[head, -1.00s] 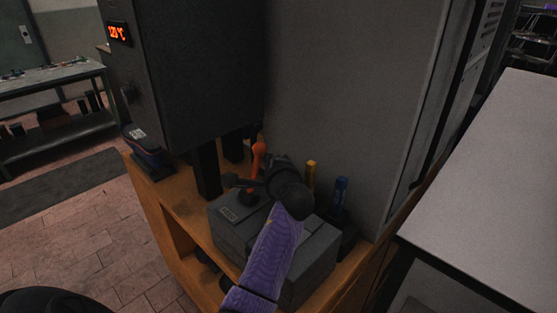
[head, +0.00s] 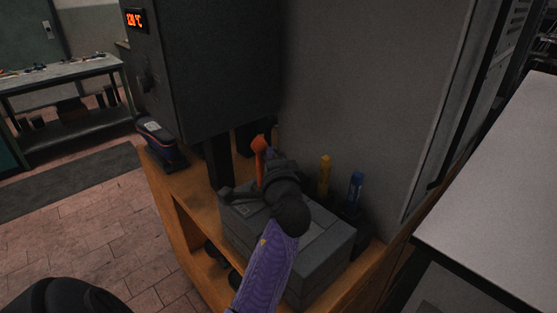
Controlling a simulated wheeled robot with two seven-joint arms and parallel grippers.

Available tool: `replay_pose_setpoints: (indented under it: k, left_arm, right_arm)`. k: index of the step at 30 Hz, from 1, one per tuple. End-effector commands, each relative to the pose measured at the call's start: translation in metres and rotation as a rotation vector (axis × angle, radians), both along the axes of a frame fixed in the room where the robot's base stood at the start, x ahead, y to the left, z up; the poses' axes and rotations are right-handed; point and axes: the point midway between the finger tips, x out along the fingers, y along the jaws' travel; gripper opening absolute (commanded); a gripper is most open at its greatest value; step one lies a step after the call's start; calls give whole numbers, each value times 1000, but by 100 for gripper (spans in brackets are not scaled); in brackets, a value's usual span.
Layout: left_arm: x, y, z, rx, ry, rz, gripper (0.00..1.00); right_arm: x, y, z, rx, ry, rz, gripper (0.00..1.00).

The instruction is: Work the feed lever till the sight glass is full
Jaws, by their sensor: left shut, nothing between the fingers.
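An orange feed lever (head: 258,152) stands up from a grey box-shaped unit (head: 322,245) on the wooden bench. My left gripper (head: 232,190) is over the left part of this unit, beside the lever's lower part. It is shut with nothing in it. I cannot tell whether it touches the lever. My left wrist and purple sleeve cover much of the unit's top. No sight glass can be made out. My right gripper is not in view.
A dark cabinet (head: 200,70) with a red temperature display (head: 135,18) stands over the bench. A yellow marker (head: 325,175) and a blue marker (head: 356,188) stand behind the unit. A dark blue shoe-like item (head: 158,143) sits at the bench's left. A pale table (head: 500,190) is at right.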

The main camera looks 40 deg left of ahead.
Motion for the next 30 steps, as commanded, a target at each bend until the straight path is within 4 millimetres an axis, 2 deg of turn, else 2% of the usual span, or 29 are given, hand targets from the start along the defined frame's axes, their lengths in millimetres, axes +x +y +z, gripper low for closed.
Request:
replay_pose_setpoints:
  k: [3,13,21,30]
  left_arm:
    - [-9,1,-5,-6,-89,1,0]
    - [-29,3,-6,-23,-284,2,0]
    - [-35,3,-4,-30,-357,1,0]
    - [-37,4,-3,-32,-368,3,0]
  right_arm:
    - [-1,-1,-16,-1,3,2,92]
    - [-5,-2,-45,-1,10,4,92]
    - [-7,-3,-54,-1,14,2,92]
    - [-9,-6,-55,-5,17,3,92]
